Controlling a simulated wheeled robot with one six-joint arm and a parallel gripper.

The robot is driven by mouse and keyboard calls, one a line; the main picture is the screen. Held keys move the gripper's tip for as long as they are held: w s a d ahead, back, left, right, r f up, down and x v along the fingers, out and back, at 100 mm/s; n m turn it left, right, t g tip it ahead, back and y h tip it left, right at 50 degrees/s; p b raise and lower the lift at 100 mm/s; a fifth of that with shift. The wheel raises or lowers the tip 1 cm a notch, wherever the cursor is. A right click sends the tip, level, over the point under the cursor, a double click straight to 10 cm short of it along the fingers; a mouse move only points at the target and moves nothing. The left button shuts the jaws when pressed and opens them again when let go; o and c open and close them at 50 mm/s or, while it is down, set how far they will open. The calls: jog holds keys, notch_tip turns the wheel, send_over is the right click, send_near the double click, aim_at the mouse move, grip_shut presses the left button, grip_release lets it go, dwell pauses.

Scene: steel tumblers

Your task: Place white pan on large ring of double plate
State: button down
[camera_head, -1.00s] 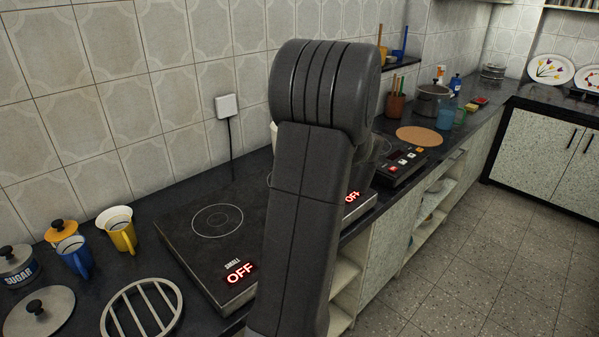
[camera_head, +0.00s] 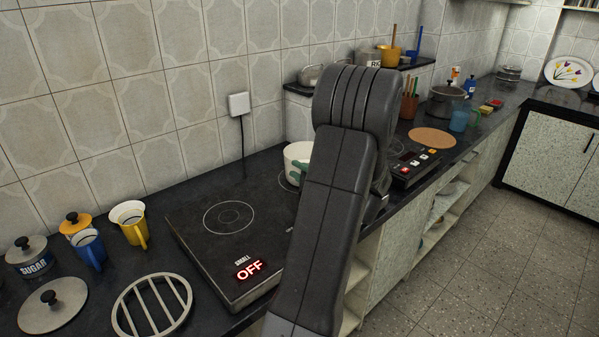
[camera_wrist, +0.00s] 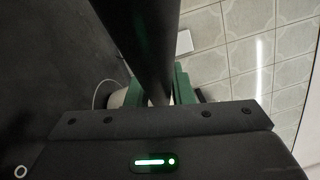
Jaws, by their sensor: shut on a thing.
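The white pan (camera_head: 293,155) shows left of my arm in the head view, partly hidden by it. It is over the far part of the black double plate (camera_head: 185,235), where an arc of a ring shows below it. I cannot tell whether it touches the plate. The near ring is marked SMALL; my arm hides most of the far one. In the wrist view my gripper (camera_wrist: 158,95) has green fingers shut around a thick dark handle (camera_wrist: 135,40). A pale edge of the pan (camera_wrist: 117,99) shows beside the left finger.
A round metal grate (camera_head: 150,308), a lid (camera_head: 52,305), a sugar pot (camera_head: 28,258) and yellow and blue mugs (camera_head: 130,222) stand left of the plate. A black control unit (camera_head: 410,168) and a cork mat (camera_head: 432,138) lie to the right.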

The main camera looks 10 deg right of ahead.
jog(key=c, duration=1.3)
grip_release()
jog(key=shift+s+d, duration=0.25)
jog(key=b+v, duration=0.1)
jog(key=v, duration=1)
jog(key=shift+s+d, duration=0.1)
jog(key=shift+s, duration=0.05)
